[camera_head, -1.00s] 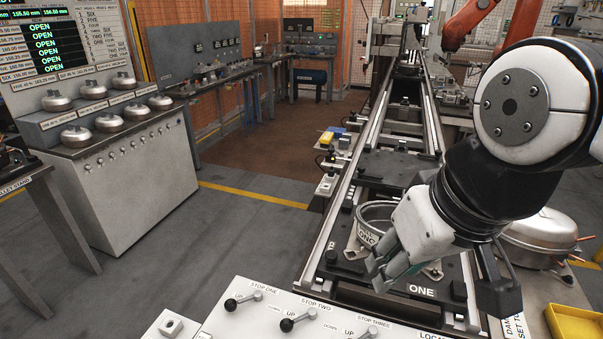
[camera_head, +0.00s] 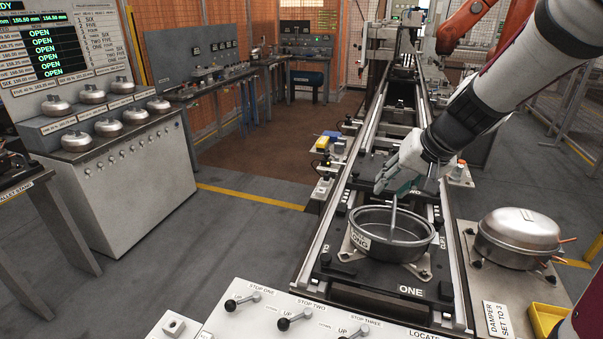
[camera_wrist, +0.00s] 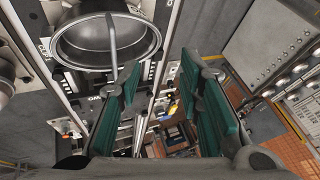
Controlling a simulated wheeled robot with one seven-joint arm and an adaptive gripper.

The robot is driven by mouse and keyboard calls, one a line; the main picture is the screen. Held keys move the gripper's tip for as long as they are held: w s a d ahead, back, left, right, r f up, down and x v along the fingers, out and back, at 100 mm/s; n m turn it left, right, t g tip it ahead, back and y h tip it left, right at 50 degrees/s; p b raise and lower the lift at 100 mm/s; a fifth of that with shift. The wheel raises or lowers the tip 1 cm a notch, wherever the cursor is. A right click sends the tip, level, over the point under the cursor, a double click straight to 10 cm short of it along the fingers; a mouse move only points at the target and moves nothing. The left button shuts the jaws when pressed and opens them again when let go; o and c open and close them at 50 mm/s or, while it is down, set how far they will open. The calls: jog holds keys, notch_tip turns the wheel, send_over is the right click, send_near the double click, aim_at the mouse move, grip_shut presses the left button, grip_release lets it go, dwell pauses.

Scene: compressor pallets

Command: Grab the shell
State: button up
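An open, round metal shell (camera_head: 372,243) with a bright rim and a "LONG" label sits on the black pallet marked ONE (camera_head: 372,284). The shell also shows at the upper left of the wrist view (camera_wrist: 80,55). A thin grey rod (camera_head: 393,218) stands up from it; in the wrist view the rod (camera_wrist: 111,45) runs toward my left green finger. I cannot tell whether they touch. My gripper (camera_head: 398,182) is above the shell's far side. In the wrist view my gripper (camera_wrist: 160,68) has its green-padded fingers apart, with nothing between them.
A closed domed compressor (camera_head: 520,235) with copper tubes stands right of the conveyor. Several domed metal pieces (camera_head: 108,127) sit on the left rack. The stop-lever panel (camera_head: 255,312) lies in front. Conveyor rails (camera_head: 325,220) flank the pallet, and a yellow tray (camera_head: 545,318) is at lower right.

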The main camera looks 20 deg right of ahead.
jog(key=m+h, duration=0.2)
send_near(395, 208)
jog(key=b+x, duration=0.1)
jog(key=x, duration=0.4)
jog(key=shift+w, duration=0.1)
jog(key=shift+s+x, duration=0.2)
jog(key=shift+x, duration=2.5)
jog(key=shift+a+f, duration=0.1)
jog(key=shift+f, duration=0.05)
grip_shut()
